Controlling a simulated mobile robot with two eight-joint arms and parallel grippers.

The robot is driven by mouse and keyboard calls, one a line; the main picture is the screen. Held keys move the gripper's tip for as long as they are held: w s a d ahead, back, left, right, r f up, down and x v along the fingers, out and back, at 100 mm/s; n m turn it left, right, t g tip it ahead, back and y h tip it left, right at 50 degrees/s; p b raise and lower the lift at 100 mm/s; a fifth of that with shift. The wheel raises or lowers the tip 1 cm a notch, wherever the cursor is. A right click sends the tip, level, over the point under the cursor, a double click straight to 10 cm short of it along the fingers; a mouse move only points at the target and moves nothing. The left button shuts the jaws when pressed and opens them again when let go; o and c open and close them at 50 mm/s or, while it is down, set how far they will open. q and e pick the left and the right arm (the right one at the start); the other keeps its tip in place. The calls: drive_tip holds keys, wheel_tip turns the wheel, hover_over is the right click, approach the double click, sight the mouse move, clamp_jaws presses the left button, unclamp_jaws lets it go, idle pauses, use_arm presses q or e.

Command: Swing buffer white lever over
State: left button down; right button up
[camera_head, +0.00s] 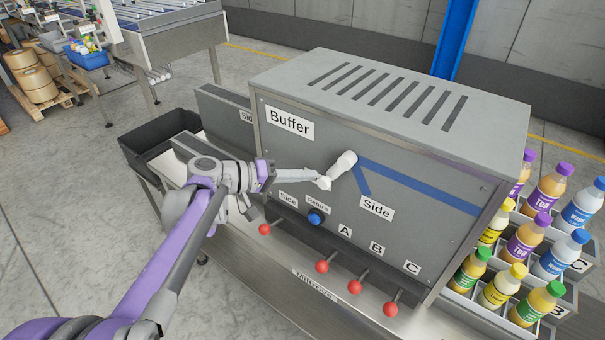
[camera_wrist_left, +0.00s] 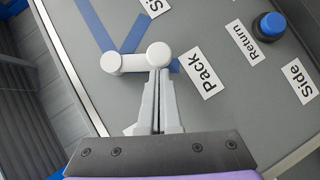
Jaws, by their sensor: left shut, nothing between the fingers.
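The white lever (camera_head: 345,164) is on the front of the grey Buffer box (camera_head: 290,155). Its bar slants down and left toward my left gripper (camera_head: 322,179). In the left wrist view the lever (camera_wrist_left: 133,62) shows as a short bar with a round knob at each end. My left gripper (camera_wrist_left: 160,72) is shut and empty. Its fingertips are at the right-hand knob; whether they touch it I cannot tell. Blue stripes (camera_head: 420,186) run from the lever across the panel, one down toward a Side label (camera_head: 376,207). A Pack label (camera_wrist_left: 202,74) is right of the fingers.
Below the lever are a blue Return button (camera_head: 314,217) and several red-knobbed rods (camera_head: 323,266) along the front ledge. Bottles in racks (camera_head: 499,296) stand at the right. A black bin (camera_head: 150,138) is at the left. Open floor lies front left.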

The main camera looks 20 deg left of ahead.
use_arm(q)
drive_tip(key=shift+f, duration=0.1)
use_arm(e)
drive_tip(key=shift+s+f, duration=0.1)
drive_tip(key=shift+f, duration=0.05)
use_arm(q)
drive_tip(key=shift+s+d+f+n+b, duration=0.1)
drive_tip(key=shift+d+f+n+b, duration=0.05)
drive_tip(key=shift+n+b, duration=0.15)
use_arm(e)
drive_tip(key=shift+s+f, duration=0.15)
drive_tip(key=shift+f, duration=0.15)
use_arm(q)
drive_tip(key=shift+f+h, duration=0.15)
drive_tip(key=shift+h, duration=0.15)
use_arm(e)
drive_tip(key=shift+f, duration=0.15)
use_arm(q)
drive_tip(key=s+d+f+n+t+h+b, duration=0.2)
drive_tip(key=d+f+n+t+h+b, duration=0.1)
drive_tip(key=d+n+b, duration=0.4)
drive_tip(key=shift+s+f+n+t+h, duration=0.25)
drive_tip(key=shift+n+t+h, duration=0.15)
drive_tip(key=shift+n+h, duration=0.35)
use_arm(e)
wheel_tip(320, 180, down, 9)
drive_tip(key=s, duration=0.2)
drive_tip(key=shift+s+g, duration=0.25)
drive_tip(key=shift+g, duration=0.15)
